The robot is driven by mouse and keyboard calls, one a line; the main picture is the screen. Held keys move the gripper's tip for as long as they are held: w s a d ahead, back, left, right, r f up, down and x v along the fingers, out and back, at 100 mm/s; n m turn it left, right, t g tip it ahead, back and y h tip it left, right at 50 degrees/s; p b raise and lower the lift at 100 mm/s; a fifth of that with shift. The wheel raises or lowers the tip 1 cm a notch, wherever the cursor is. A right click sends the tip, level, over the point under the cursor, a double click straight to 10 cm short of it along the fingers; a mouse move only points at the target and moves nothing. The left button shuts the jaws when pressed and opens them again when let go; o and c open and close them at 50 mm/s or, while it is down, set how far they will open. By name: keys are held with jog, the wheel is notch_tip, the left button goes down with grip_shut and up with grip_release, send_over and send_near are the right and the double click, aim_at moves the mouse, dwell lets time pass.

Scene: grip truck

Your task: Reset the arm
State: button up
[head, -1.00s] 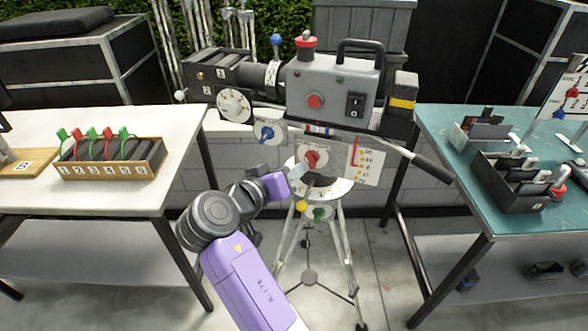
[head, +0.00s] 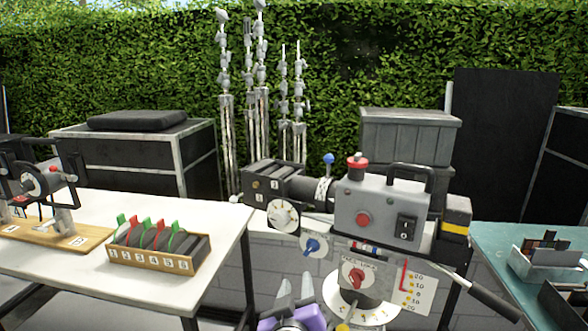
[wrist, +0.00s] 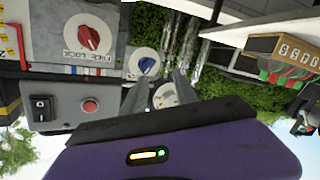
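My gripper (head: 294,291) is at the bottom middle of the head view, in front of and below the grey camera rig (head: 376,212). Its two grey fingers point up and stand apart, with nothing between them. In the wrist view my gripper (wrist: 158,92) also shows its fingers apart, with a white dial (wrist: 166,97) seen beyond the gap. The purple hand body fills the bottom of that view, which appears upside down. Most of my arm is below the head view's edge. I cannot tell the exact distance from the fingers to the rig.
The rig carries a red knob (head: 354,277), a blue knob (head: 311,246) and a handle bar (head: 488,294) at right. A white table (head: 215,219) with a numbered rack (head: 150,260) stands at left. A teal table (head: 492,240) stands at right. Grey bins (head: 408,139) stand behind.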

jog(key=s+d+f+n+t+y, duration=0.1)
jog(key=s+d+f+y, duration=0.25)
jog(key=s, duration=0.45)
jog(key=s+d+f+n+y, duration=0.15)
jog(key=s+f, duration=0.25)
jog(key=s, duration=0.5)
jog(key=s+d+m+h, duration=0.1)
jog(key=s+d, duration=0.3)
jog(key=s, duration=0.6)
jog(key=s+d+m+g+h, duration=0.1)
jog(key=s+d+m, duration=0.2)
jog(key=s, duration=0.7)
jog(key=s+d+m+g+h, duration=0.1)
jog(key=s+d+m, duration=0.1)
jog(key=s+d, duration=0.5)
jog(key=s, duration=0.4)
jog(key=shift+d+m+h, duration=0.15)
jog(key=shift+m+h, duration=0.15)
jog(key=shift+m, duration=0.05)
